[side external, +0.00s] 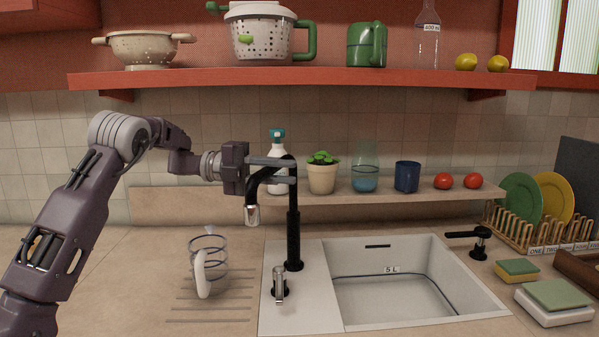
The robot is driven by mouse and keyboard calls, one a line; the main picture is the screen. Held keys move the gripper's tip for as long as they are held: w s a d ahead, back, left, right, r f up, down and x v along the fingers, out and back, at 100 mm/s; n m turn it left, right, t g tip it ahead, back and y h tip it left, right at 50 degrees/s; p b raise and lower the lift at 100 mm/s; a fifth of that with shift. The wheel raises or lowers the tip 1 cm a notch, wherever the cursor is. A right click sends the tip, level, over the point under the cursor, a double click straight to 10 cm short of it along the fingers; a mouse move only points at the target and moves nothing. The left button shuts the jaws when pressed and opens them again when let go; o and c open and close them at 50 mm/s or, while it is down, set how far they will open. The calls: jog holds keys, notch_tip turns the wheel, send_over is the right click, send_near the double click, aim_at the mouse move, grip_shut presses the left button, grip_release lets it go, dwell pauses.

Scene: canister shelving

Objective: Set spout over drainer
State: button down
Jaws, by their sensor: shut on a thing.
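The black spout (264,176) curves off the upright faucet post (293,235) and hangs to the left. Its silver tip (252,214) points down, high above the left edge of the sink's white ledge. My gripper (292,171) reaches in from the left and is shut on the spout near the top of its bend. The drainer, a set of grooves (208,309) in the counter left of the sink, lies lower left of the tip. The exact depth of the tip over the drainer is unclear.
The sink basin (390,296) is right of the post. A silver lever (279,284) stands on the ledge. Behind are a white bottle (277,150), a potted plant (322,176) and cups on a low shelf (420,197). A red shelf (300,77) runs above.

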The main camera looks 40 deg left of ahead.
jog(key=shift+s+a+r+m+g+h, duration=0.1)
jog(key=shift+s+a+m+g+h, duration=0.2)
jog(key=shift+a+m+g, duration=0.35)
jog(key=shift+s+a+f+m+g+h, duration=0.1)
jog(key=shift+s+a+m+g+h, duration=0.25)
jog(key=shift+a+g, duration=0.35)
jog(key=shift+s+a+r+m+g+h, duration=0.15)
jog(key=shift+a+m+g+h, duration=0.2)
jog(key=shift+a+m+g, duration=0.35)
jog(key=shift+d+g, duration=0.1)
jog(key=shift+g, duration=0.15)
jog(key=c, duration=1.3)
grip_release()
jog(key=shift+o, duration=0.2)
jog(key=shift+s, duration=0.1)
jog(key=v, duration=0.7)
